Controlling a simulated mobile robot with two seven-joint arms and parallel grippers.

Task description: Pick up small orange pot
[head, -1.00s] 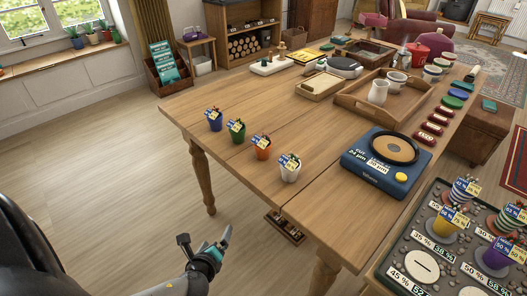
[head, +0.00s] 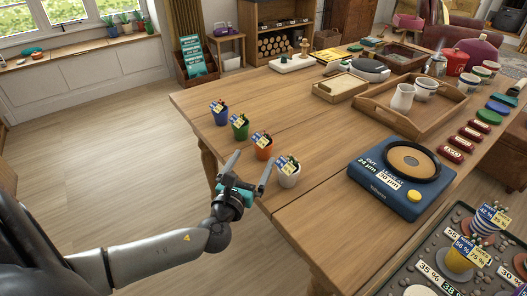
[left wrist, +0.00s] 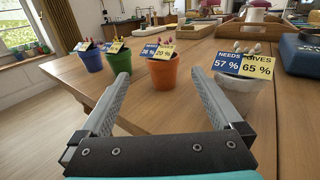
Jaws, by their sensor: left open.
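The small orange pot (head: 263,150) stands on the wooden table near its left edge, third in a row of small pots. In the left wrist view the orange pot (left wrist: 163,72) is upright, ahead and between my fingers' lines, with a blue and yellow label on it. My left gripper (head: 249,172) is open and empty at the table's edge, short of the orange pot. In the left wrist view its two fingers (left wrist: 158,88) are spread wide. My right gripper is not in view.
A white pot (head: 288,174) stands close to the right of the orange one. A green pot (head: 240,127) and a blue pot (head: 219,113) stand beyond it. A blue scale-like device (head: 390,185) and a wooden tray (head: 412,125) are further right. Bare table lies between.

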